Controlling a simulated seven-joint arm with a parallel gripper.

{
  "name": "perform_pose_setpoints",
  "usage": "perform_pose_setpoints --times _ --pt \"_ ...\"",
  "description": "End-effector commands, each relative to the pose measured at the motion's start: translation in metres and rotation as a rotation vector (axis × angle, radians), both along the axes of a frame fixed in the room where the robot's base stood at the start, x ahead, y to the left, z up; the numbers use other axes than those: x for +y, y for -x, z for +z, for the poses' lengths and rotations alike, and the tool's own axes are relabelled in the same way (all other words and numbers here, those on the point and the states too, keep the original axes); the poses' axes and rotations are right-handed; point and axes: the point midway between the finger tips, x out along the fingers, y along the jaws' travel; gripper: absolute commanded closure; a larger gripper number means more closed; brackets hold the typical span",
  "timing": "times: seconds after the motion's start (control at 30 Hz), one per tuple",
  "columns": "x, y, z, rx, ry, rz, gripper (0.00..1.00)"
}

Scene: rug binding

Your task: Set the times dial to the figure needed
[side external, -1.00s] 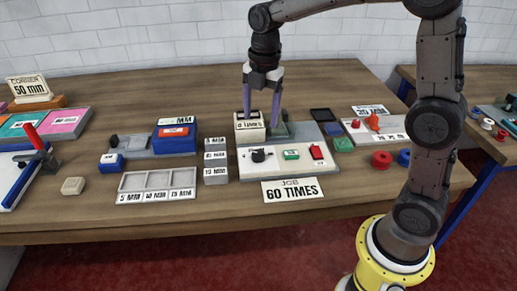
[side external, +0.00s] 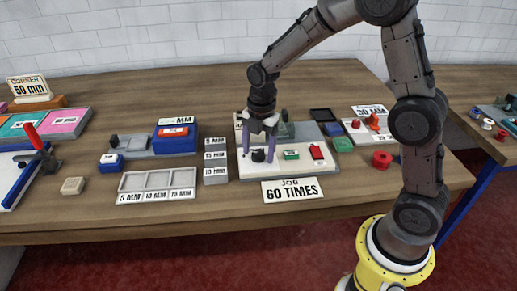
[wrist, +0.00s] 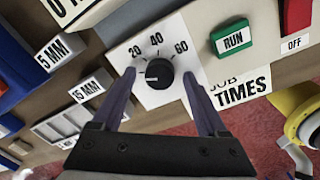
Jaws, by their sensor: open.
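The black times dial (wrist: 159,72) sits on a white plate marked 20, 40 and 60. Its white pointer mark points left, below the 20. It also shows in the side external view (side external: 258,156), on the white panel (side external: 285,174). My gripper (wrist: 158,75) is open, with one finger on each side of the dial; I cannot tell whether they touch it. In the side external view my gripper (side external: 258,157) points down over the dial. The job card (side external: 292,189) reads 60 TIMES.
A green RUN button (wrist: 233,37) and a red OFF switch (wrist: 297,15) are right of the dial. A cream box stands behind my gripper, mostly hidden. Grey blocks (side external: 215,160) and a three-part tray (side external: 157,181) lie to the left.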

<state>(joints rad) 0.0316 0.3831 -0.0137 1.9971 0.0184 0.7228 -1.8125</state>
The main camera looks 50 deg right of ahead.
Motion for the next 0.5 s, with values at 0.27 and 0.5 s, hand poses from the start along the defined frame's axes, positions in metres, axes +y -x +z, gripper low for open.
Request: perform_pose_setpoints --times 0.27,0.5 --pt "-0.0001 0.0 0.0004 0.0 0.0 0.0 0.62" --pt "-0.0001 -0.0001 0.0006 0.0 0.0 0.0 1.0"
